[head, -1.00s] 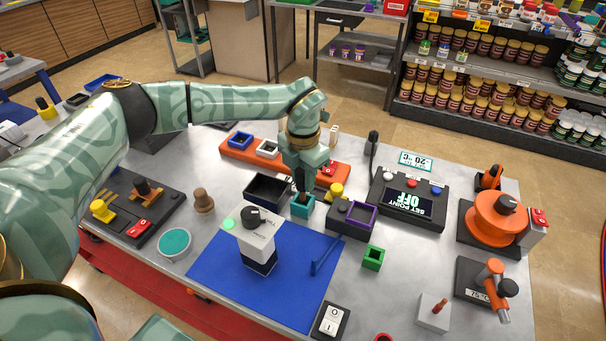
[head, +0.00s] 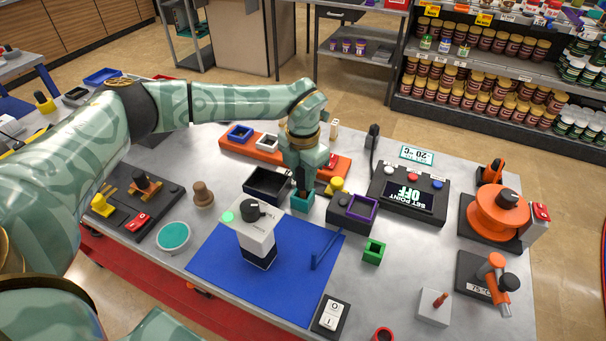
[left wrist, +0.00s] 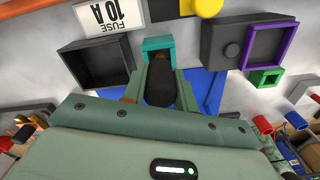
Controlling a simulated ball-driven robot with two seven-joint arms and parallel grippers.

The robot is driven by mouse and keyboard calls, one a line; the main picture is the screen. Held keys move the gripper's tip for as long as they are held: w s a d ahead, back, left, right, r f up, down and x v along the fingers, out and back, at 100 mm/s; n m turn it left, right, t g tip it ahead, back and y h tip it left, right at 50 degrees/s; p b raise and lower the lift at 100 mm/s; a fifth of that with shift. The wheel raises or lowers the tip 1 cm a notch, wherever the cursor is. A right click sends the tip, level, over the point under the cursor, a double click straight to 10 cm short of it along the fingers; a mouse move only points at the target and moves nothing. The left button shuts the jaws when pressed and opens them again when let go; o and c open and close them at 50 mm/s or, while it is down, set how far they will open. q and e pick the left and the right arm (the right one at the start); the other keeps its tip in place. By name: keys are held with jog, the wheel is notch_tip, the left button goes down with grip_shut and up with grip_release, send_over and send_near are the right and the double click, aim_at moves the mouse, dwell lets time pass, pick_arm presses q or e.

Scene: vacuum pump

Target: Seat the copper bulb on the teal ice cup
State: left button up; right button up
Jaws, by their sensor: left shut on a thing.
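The teal ice cup (head: 302,204) stands on the grey table, just behind the blue mat. It also shows ahead of the fingers in the left wrist view (left wrist: 157,44). My left gripper (head: 302,182) points down right above the cup, shut on a dark piece. That piece, seemingly the handle of the copper bulb (left wrist: 160,86), fills the gap between the fingers in the left wrist view. Its lower end is at the cup's opening in the head view; the fingers and cup hide whether it touches or is seated. My right gripper is out of view.
A black open box (head: 267,186) stands close left of the cup. A dark block with a purple frame (head: 362,209) and a yellow knob (head: 337,185) are close right. The set point controller (head: 408,199) stands farther right. A white unit (head: 256,242) stands on the blue mat (head: 292,278).

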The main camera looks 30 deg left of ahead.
pick_arm(q)
jog(key=shift+f, duration=0.2)
jog(key=shift+f, duration=0.5)
jog(key=shift+f, duration=0.35)
dwell(0.5)
jog(key=o, duration=1.1)
jog(key=shift+r, duration=0.1)
